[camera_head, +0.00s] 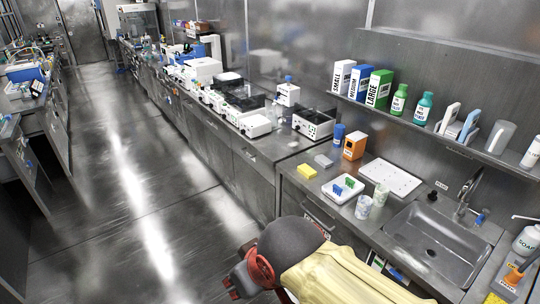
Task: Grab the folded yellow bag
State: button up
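A small flat yellow item (307,171) lies on the near counter, close to its left end. It may be the folded yellow bag, but it is too small to tell its folds. It sits left of a grey block and behind a white tray, with nothing on top of it. A second yellow patch (495,299) shows at the bottom right edge, partly cut off, and I cannot tell what it is. My cream arm with its dark cap and red part fills the bottom middle, in front of the counter. I cannot make out my gripper's fingers.
A white tray (331,193) with blue and green pieces, a white mat (391,170), patterned cups and an orange box (354,146) stand nearby. The sink (440,245) is to the right. A shelf with boxes and bottles hangs above. The aisle floor (130,190) is clear.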

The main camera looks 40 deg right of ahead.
aim_at(304, 169)
jog(key=i+j+z, duration=0.1)
jog(key=i+z, duration=0.2)
jog(key=i, duration=0.25)
jog(key=i+j+z, duration=0.2)
jog(key=i+z, duration=0.15)
jog(key=i, duration=0.2)
jog(key=i+j+z, duration=0.3)
jog(key=i, duration=0.2)
jog(key=i+j+z, duration=0.25)
jog(key=z, duration=0.15)
jog(key=i+j+z, duration=0.2)
jog(key=z, duration=0.2)
jog(key=i+j+z, duration=0.1)
jog(key=j+z, duration=0.3)
jog(key=i+j+z, duration=0.1)
jog(key=j+z, duration=0.9)
jog(key=j, duration=0.3)
